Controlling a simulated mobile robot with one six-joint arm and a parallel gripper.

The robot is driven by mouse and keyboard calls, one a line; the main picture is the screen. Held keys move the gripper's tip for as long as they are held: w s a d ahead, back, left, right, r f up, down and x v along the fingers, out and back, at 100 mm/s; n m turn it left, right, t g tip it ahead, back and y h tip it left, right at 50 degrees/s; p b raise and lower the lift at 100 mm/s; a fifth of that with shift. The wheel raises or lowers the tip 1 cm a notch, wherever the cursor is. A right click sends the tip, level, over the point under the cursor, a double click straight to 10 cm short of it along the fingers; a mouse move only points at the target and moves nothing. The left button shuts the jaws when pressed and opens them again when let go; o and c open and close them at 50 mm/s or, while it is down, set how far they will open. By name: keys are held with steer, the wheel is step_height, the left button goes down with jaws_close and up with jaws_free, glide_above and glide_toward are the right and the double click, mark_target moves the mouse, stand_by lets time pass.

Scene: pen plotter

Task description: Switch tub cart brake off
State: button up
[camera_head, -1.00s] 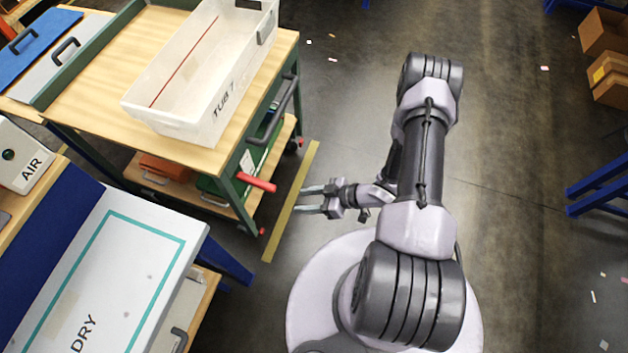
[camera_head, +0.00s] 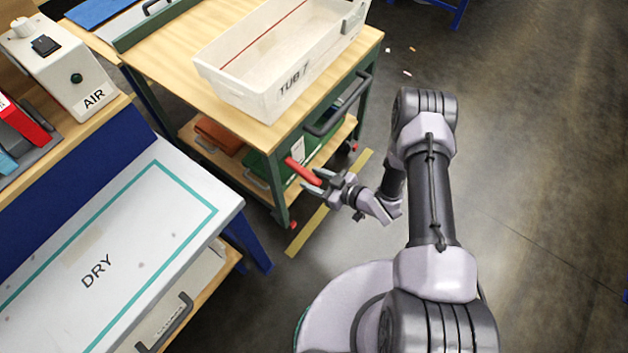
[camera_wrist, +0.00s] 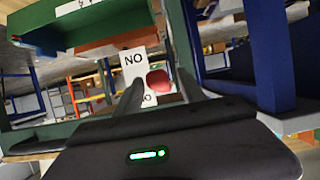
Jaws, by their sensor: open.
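The tub cart (camera_head: 262,128) has a wooden top, a green frame and a white tub (camera_head: 270,62) marked "TUB 7" on it. Its red brake lever (camera_head: 303,172) sticks out from the near end, below the grey push handle (camera_head: 340,107). In the wrist view the red lever end (camera_wrist: 158,80) shows between my two fingers. My gripper (camera_head: 322,184) is open, with its fingertips at the outer end of the lever. I cannot tell whether the fingers touch it. A white label reading "NO" (camera_wrist: 133,65) is behind the lever in the wrist view.
A bench with a white board marked "DRY" (camera_head: 132,232) stands at the left, its blue leg (camera_head: 248,245) close to the cart. A white AIR box (camera_head: 72,80) is behind it. A yellow floor strip (camera_head: 308,232) runs beside the cart. The floor at right is clear.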

steer(key=shift+c, duration=0.2)
jaws_close()
stand_by(1.3)
